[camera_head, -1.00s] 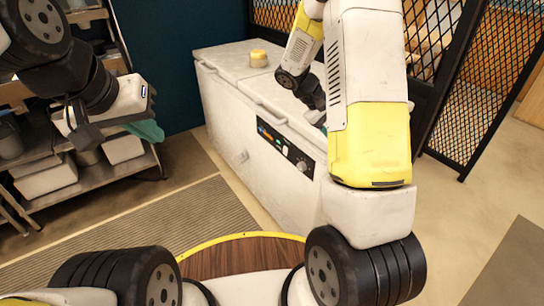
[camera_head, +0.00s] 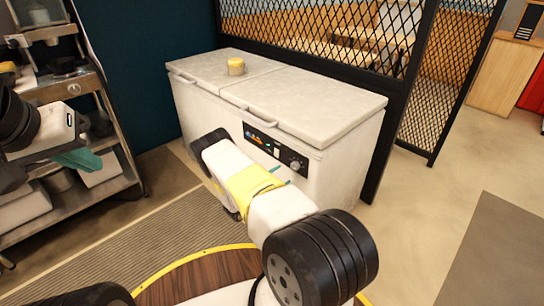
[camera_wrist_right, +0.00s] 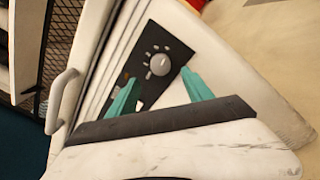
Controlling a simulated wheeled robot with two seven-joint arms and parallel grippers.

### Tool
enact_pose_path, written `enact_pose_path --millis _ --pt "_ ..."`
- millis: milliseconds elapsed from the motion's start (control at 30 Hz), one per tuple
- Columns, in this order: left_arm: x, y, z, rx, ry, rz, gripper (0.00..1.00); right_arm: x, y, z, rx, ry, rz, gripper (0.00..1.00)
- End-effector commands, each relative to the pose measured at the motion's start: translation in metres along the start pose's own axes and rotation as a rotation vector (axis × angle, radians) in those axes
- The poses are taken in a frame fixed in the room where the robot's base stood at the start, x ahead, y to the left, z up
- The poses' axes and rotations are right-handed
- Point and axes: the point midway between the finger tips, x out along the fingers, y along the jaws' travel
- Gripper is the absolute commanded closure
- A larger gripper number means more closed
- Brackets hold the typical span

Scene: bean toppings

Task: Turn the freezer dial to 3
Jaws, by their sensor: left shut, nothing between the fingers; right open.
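The freezer (camera_head: 320,105) is a white chest with a black control panel (camera_head: 262,141) on its front. Its round grey dial (camera_head: 296,165) sits at the panel's right end. The dial also shows in the right wrist view (camera_wrist_right: 160,64), ringed by small white marks; its setting is too small to read. My right gripper (camera_wrist_right: 162,92) is open, its teal fingers apart and empty, pointing toward the panel just short of the dial. In the head view my right arm partly hides this gripper. My left gripper (camera_head: 80,159) is shut and empty, far left of the freezer.
A metal shelf rack (camera_head: 110,140) stands at the left near my left arm. A black mesh partition (camera_head: 320,35) stands behind the freezer. Open floor lies at the right.

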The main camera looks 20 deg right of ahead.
Motion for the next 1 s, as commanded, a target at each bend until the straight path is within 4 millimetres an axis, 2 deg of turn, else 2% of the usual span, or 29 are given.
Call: enact_pose_path --millis 167,400,533,700,900,933,1000 --pt "0.000 0.000 0.000 0.000 0.000 0.000 1.00 0.015 -0.002 -0.002 -0.002 0.002 0.008 0.41" --pt "0.000 0.000 0.000 0.000 0.000 0.000 1.00 0.054 -0.002 -0.002 -0.002 0.001 0.007 0.41" --pt "0.000 0.000 0.000 0.000 0.000 0.000 1.00 0.069 -0.002 -0.002 -0.002 0.002 0.005 0.41" --pt "0.000 0.000 0.000 0.000 0.000 0.000 1.00 0.077 -0.001 -0.002 -0.003 0.003 0.007 0.41" --pt "0.000 0.000 0.000 0.000 0.000 0.000 1.00 0.077 -0.001 -0.002 -0.004 0.004 0.007 0.41" --pt "0.000 0.000 0.000 0.000 0.000 0.000 1.00 0.077 -0.002 -0.002 -0.004 0.004 0.007 0.43" --pt "0.000 0.000 0.000 0.000 0.000 0.000 1.00 0.077 -0.002 -0.002 -0.004 0.003 0.007 0.56"
